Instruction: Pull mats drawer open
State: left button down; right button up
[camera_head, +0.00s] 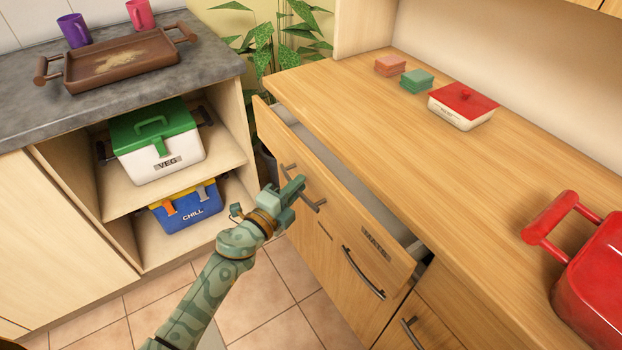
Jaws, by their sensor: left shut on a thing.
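The mats drawer (345,217) is in the wooden counter, with its label at the right part of its front. It stands partly open, with a narrow strip of its pale inside showing behind the front. My left gripper (297,191) is shut on the drawer's dark bar handle (315,204), at the left-middle of the front. The gripper's fingers partly cover the handle. My right gripper is not in view.
The wooden countertop (390,130) holds a lidded box (462,106), two sponges (404,73) and a red container (595,275). Left are a VEG box (157,140), a CHILL box (187,206) and a tray (83,74). Tiled floor (265,285) lies between.

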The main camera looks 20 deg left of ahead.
pick_arm(q)
jog(key=s+a, duration=1.4)
jog(key=s, duration=0.4)
jog(key=shift+s+a, duration=0.25)
jog(key=shift+s, duration=0.05)
jog(key=c, duration=1.4)
grip_release()
jog(key=p+v, duration=0.2)
jog(key=v, duration=1.4)
jog(key=shift+s+a, duration=0.15)
